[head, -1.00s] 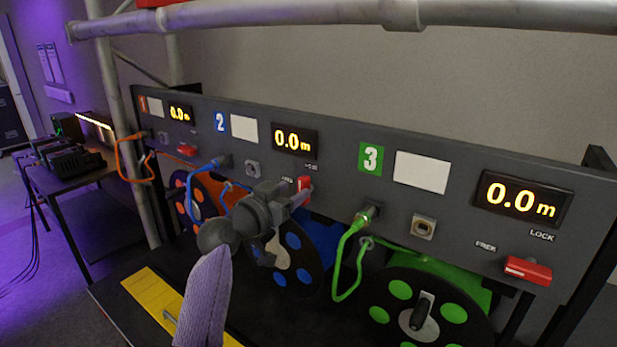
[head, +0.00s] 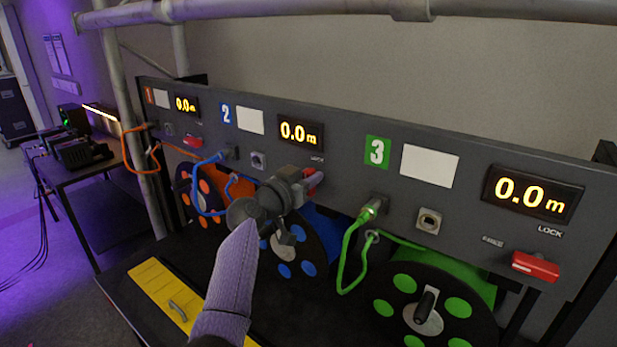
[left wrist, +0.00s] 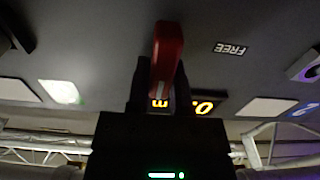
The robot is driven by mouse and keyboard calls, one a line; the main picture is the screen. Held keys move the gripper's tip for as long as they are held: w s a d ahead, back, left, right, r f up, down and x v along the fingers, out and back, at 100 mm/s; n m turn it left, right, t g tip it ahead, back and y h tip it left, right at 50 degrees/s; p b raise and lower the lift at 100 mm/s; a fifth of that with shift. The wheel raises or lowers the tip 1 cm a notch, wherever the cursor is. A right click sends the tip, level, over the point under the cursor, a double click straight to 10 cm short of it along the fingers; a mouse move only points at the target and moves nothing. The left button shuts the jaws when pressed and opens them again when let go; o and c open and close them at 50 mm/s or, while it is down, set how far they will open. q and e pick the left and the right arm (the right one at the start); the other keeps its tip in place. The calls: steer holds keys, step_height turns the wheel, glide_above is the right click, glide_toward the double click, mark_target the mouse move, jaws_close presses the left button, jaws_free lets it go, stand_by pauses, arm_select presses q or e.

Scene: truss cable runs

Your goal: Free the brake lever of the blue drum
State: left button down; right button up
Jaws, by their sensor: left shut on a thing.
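The blue drum (head: 322,228) sits under the panel section marked 2, partly hidden behind my left arm. Its red brake lever (head: 315,179) is on the panel below the LOCK label and the 0.0 m display. My left gripper (head: 304,184) is shut on this lever. In the left wrist view the red lever (left wrist: 167,55) stands between the jaws, with the FREE label (left wrist: 230,48) beside it, upside down. In the head view the gripper hides part of the lever and the FREE label, so its exact angle is hard to tell. My right gripper is not in view.
The green drum (head: 430,300) is at right, its red lever (head: 536,266) beneath LOCK. The orange drum (head: 183,190) is at left. Blue (head: 194,190) and green (head: 345,265) cables loop in front of the panel (head: 350,200). A metal truss tube (head: 300,12) crosses above.

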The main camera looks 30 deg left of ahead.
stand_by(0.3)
arm_select(q)
steer(key=n, duration=0.4)
steer(key=shift+a+f, duration=0.1)
steer(key=shift+a, duration=0.25)
steer(key=n, duration=0.4)
steer(key=f+n+p, duration=0.1)
steer(key=n, duration=0.4)
steer(key=a+n, duration=0.1)
steer(key=n, duration=0.3)
steer(key=shift+a+f+n, duration=0.1)
steer(key=shift+f+n, duration=0.2)
steer(key=shift+f, duration=0.05)
steer(key=shift+n, duration=0.3)
steer(key=shift+f, duration=0.1)
steer(key=c, duration=0.5)
jaws_free()
steer(key=shift+w, duration=0.1)
